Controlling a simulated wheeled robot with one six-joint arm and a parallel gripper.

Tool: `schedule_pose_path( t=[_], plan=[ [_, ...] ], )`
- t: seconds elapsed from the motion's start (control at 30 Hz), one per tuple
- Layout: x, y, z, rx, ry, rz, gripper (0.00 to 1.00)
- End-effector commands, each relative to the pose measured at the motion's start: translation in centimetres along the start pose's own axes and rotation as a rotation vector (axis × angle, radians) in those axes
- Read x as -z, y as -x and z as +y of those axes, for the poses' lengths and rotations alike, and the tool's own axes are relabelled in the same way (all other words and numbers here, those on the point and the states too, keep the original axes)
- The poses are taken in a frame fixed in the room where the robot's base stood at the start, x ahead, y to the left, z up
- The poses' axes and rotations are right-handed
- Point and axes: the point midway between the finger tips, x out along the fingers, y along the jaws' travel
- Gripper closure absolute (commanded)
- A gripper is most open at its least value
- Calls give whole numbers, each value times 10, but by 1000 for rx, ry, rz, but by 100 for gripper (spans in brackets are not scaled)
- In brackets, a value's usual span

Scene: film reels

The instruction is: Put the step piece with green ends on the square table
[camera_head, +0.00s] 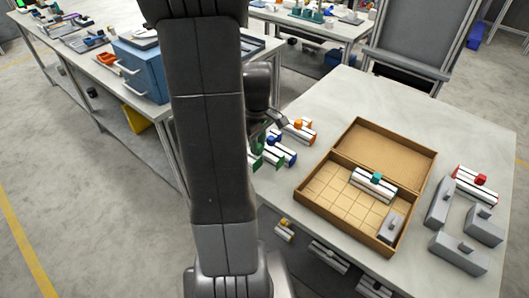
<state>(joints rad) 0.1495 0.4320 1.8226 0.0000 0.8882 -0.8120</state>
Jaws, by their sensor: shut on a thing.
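A white piece with green ends (271,158) lies at the left side of the pale table (335,100), partly hidden behind my arm. My gripper (264,132) is beside my arm, over that table edge, at the green-ended piece. It appears shut on this piece, but the fingertips are mostly hidden, and I cannot tell whether the piece is raised. The pale table on the right looks roughly square.
White pieces with blue (283,147) and orange (300,130) parts lie close by. An open cardboard box (410,152) holds a teal-topped piece (374,184) and a grey block. Grey blocks (460,252) and a red-topped piece (475,185) stand right. The table's back is clear.

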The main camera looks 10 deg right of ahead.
Motion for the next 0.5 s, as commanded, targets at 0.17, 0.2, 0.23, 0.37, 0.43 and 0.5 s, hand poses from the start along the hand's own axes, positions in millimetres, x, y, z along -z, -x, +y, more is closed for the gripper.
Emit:
schedule_pose_path(
  t=[0.17,0.2,0.23,0.37,0.43,0.5],
  plan=[
    [0,-17,0,0,0,0,100],
    [0,-23,0,2,0,-2,100],
    [0,-27,0,2,0,-2,100],
    [0,-44,0,1,0,-1,100],
    [0,-49,0,0,0,0,100],
    [0,-51,0,-1,0,0,100]
  ],
)
